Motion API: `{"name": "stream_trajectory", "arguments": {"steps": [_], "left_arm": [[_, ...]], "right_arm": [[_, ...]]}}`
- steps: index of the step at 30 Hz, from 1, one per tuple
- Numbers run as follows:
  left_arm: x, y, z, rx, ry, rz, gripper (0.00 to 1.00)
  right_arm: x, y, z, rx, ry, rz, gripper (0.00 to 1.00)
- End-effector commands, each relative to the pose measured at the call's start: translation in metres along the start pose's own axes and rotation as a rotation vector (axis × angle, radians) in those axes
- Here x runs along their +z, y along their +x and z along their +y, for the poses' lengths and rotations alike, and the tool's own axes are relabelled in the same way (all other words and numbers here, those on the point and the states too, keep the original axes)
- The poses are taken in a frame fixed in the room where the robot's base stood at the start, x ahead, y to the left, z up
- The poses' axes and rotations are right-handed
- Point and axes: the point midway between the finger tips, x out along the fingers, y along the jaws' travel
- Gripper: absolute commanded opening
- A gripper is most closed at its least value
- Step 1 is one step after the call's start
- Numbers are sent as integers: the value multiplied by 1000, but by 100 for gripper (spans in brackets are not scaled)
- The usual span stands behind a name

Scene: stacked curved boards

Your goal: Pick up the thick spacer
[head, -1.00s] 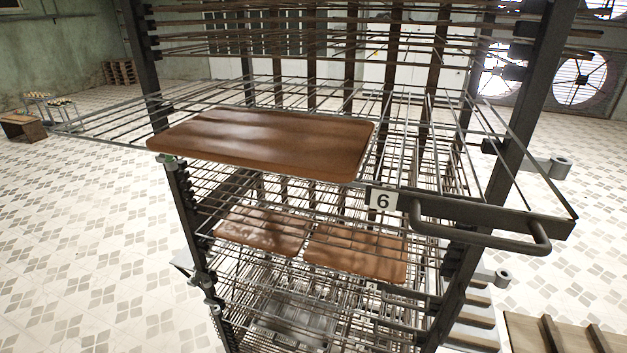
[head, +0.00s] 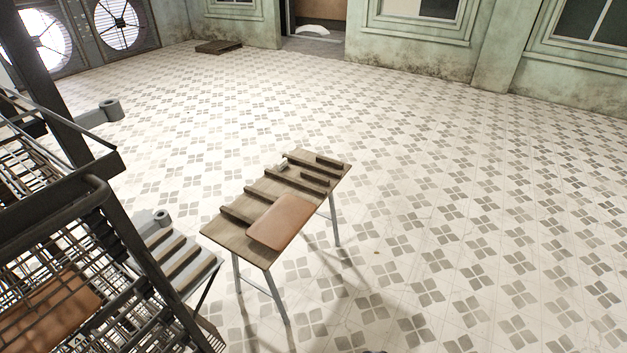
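Several wooden bars lie on a small wooden table (head: 224,234) in the middle of the head view. They include a short bar (head: 330,162) at the far right end, another short bar (head: 315,177) in front of it, and longer strips toward the left. I cannot tell from here which one is the thick spacer. A reddish-brown board (head: 282,222) lies on the near part of the table. Neither of my grippers is in view.
A dark metal rack (head: 75,205) with wire shelves and a brown board (head: 45,312) stands at the left. A grey slatted stand (head: 180,262) is between rack and table. The tiled floor to the right is clear.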

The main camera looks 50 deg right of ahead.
Motion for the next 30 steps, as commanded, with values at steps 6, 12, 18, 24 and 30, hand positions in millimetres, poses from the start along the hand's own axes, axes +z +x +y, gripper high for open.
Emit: {"name": "stream_trajectory", "arguments": {"steps": [6, 12, 18, 24, 30], "left_arm": [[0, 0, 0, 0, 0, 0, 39], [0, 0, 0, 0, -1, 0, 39], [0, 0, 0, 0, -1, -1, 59], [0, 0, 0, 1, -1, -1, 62], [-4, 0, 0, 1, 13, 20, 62]], "right_arm": [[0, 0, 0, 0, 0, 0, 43], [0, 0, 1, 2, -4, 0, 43], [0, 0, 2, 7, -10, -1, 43], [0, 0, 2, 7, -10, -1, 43], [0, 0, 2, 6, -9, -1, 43]]}}
